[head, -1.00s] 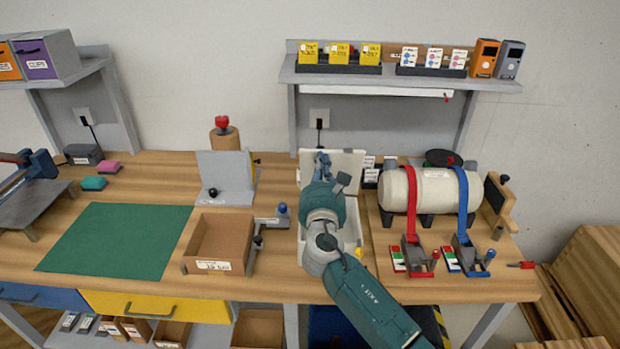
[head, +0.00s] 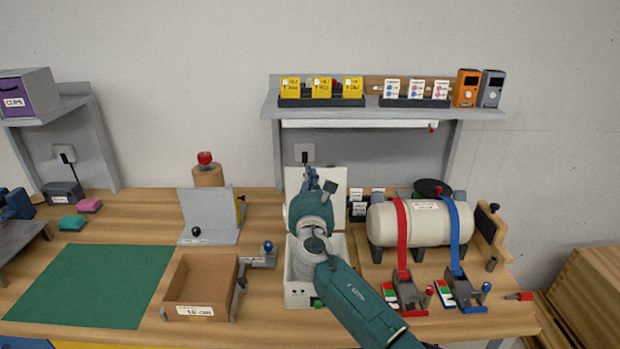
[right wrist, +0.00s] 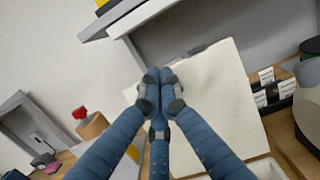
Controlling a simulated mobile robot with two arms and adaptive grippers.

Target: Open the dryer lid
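The dryer is a white box (head: 297,294) on the bench, and its white lid (head: 335,186) stands raised at the back. In the right wrist view the lid (right wrist: 225,95) is a pale panel behind the fingers. My right gripper (head: 312,178) is over the box in front of the lid and hides part of both. In the right wrist view its blue fingers (right wrist: 158,80) come together at the tips with nothing visible between them. Whether they touch the lid I cannot tell. My left gripper is not in view.
A cream tank (head: 425,222) with red and blue straps stands right of the dryer. A cardboard tray (head: 190,282) and a grey angle plate (head: 208,215) are to the left. A shelf (head: 380,108) hangs behind. The green mat (head: 90,285) is clear.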

